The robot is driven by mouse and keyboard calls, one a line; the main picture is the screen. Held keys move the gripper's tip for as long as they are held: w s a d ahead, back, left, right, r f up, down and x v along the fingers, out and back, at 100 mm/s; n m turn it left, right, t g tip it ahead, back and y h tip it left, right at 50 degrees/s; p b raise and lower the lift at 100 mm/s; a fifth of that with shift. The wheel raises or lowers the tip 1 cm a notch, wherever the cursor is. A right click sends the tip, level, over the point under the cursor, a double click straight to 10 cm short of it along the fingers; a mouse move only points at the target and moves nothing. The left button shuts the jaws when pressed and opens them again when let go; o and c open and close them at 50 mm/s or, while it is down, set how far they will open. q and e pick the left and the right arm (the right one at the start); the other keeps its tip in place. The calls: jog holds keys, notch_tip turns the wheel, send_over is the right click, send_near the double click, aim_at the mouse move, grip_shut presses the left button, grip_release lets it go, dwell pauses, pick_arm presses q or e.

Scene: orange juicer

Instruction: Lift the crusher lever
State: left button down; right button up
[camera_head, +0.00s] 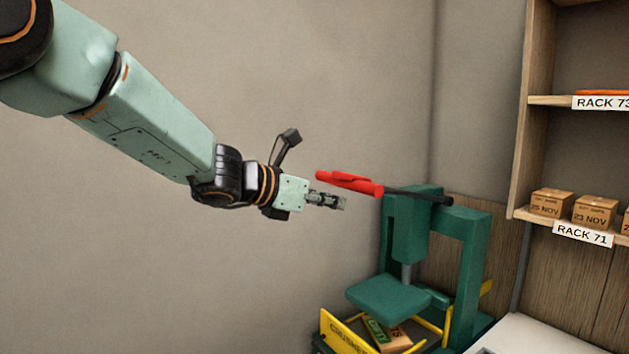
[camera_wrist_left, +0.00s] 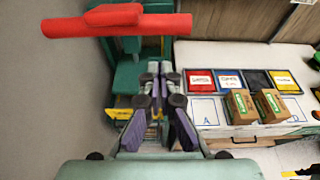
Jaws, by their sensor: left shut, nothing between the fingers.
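The crusher (camera_head: 407,240) is a green press in the lower right of the head view. Its lever has a red handle (camera_head: 349,183) on a dark bar and points left and slightly up. My left gripper (camera_head: 341,203) is just below the red handle in the head view, with its fingers shut and empty. In the left wrist view the red handle (camera_wrist_left: 117,24) crosses the upper left, beyond the fingertips (camera_wrist_left: 153,72). I cannot tell whether the fingers touch the handle; a gap shows between them. My right gripper is in neither view.
A yellow-edged tray (camera_head: 343,336) with a labelled box (camera_head: 388,337) sits under the press. Shelves with boxes (camera_head: 594,210) stand at the right. In the wrist view, a white table (camera_wrist_left: 239,52) holds coloured bins and two boxes (camera_wrist_left: 240,106). The wall side at left is free.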

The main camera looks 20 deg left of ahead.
pick_arm(q)
notch_tip(320, 180, up, 5)
jog(key=s+a, duration=0.2)
jog(key=shift+s+a+p, duration=0.25)
jog(key=shift+s+p, duration=0.1)
jog(key=shift+s, duration=0.05)
jog(key=shift+w+f, duration=0.1)
